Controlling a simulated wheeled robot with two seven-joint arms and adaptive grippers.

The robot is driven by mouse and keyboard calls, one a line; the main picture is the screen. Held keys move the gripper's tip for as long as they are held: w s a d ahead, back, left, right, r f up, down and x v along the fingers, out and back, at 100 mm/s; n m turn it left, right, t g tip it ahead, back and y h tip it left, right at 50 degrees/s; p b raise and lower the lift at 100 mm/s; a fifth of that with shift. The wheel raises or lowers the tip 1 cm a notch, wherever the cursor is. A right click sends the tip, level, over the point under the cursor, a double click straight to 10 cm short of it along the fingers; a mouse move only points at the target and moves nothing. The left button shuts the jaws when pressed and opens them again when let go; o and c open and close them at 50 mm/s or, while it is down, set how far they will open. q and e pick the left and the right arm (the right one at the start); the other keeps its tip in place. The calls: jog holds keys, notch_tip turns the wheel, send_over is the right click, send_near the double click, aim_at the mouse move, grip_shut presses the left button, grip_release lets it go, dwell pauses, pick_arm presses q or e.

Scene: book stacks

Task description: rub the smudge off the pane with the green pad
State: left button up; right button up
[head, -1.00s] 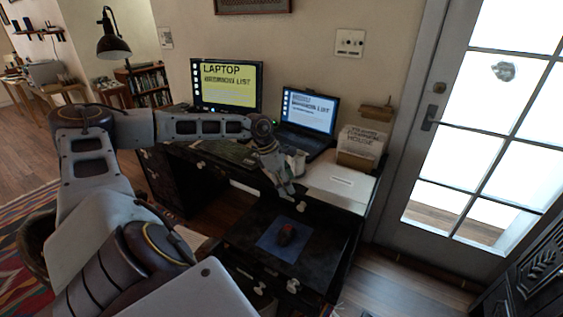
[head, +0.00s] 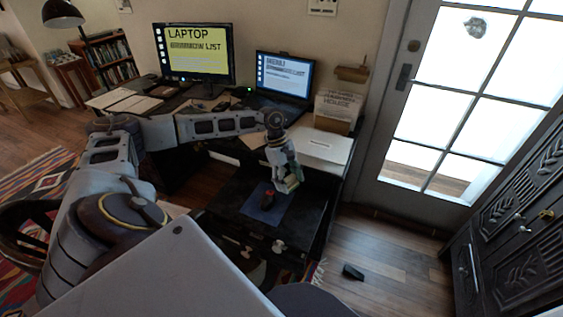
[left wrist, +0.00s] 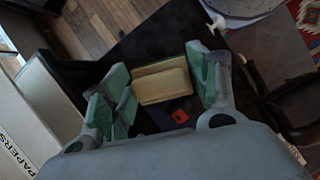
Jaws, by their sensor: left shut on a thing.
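The smudge (head: 475,28) is a dark grey, roundish blotch on an upper pane (head: 497,46) of the glazed door at right. My left gripper (head: 288,184) is over the dark lower surface beside the desk, well away and lower left of the smudge. In the head view the pad is small and mostly hidden by the fingers. My right gripper is not in view.
A blue mat (head: 256,212) with a dark and red object (head: 268,199) lies just below the left gripper. The desk carries a laptop (head: 283,78), a monitor (head: 194,53) and a paper box (head: 337,112). A black item (head: 353,271) lies on the otherwise clear floor before the door.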

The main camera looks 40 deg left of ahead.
pick_arm(q)
jog(key=d+f+m+g+y, duration=0.2)
jog(key=d+m, duration=0.6)
jog(key=d, duration=0.1)
jog(key=d+f+m+g+y, duration=0.2)
jog(key=d+f+m, duration=0.1)
jog(key=d+m, duration=0.6)
jog(key=shift+w+f+y, duration=0.25)
jog(key=shift+y, duration=0.05)
